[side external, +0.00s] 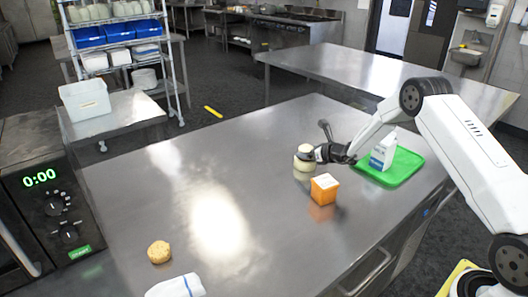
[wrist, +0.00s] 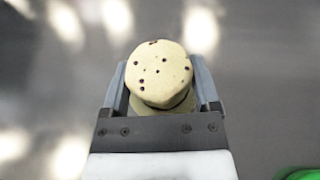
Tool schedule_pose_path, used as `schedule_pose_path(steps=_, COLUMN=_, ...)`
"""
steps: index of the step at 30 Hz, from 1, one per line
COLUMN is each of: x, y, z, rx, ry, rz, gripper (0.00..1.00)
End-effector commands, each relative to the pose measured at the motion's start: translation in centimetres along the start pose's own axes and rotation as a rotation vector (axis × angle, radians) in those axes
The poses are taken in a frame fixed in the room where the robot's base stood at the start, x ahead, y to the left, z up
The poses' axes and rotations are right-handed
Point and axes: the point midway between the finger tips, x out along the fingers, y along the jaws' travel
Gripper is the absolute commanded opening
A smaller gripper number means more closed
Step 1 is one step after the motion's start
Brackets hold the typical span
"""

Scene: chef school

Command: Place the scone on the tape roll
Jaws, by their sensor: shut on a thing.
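The scone (wrist: 158,73) is pale and round with dark spots, and it sits between the two fingers of my gripper (wrist: 160,88) in the wrist view. In the side view my gripper (side external: 316,153) reaches in from the right and is shut on the scone (side external: 306,149). The cream tape roll (side external: 303,164) stands on the steel table directly below the scone. I cannot tell whether the scone touches it. In the wrist view the scone and gripper hide most of what lies underneath.
An orange box (side external: 324,189) stands close in front of the tape roll. A green tray (side external: 402,172) with a milk carton (side external: 384,150) is to the right. The table's middle left is clear.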

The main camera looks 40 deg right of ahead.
Motion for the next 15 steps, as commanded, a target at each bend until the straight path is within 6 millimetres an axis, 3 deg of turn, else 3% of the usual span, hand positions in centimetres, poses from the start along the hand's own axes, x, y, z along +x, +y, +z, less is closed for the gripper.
schedule_pose_path(steps=10, x=0.10, y=-0.01, z=-0.22, rx=0.000, ry=-0.001, rz=0.000, gripper=0.20)
schedule_pose_path(steps=11, x=0.10, y=-0.01, z=-0.22, rx=-0.001, ry=-0.001, rz=0.000, gripper=0.85)
schedule_pose_path(steps=12, x=0.09, y=-0.01, z=-0.20, rx=-0.001, ry=-0.001, rz=0.000, gripper=0.98)
schedule_pose_path(steps=15, x=0.09, y=-0.01, z=-0.20, rx=-0.001, ry=-0.001, rz=0.000, gripper=1.00)
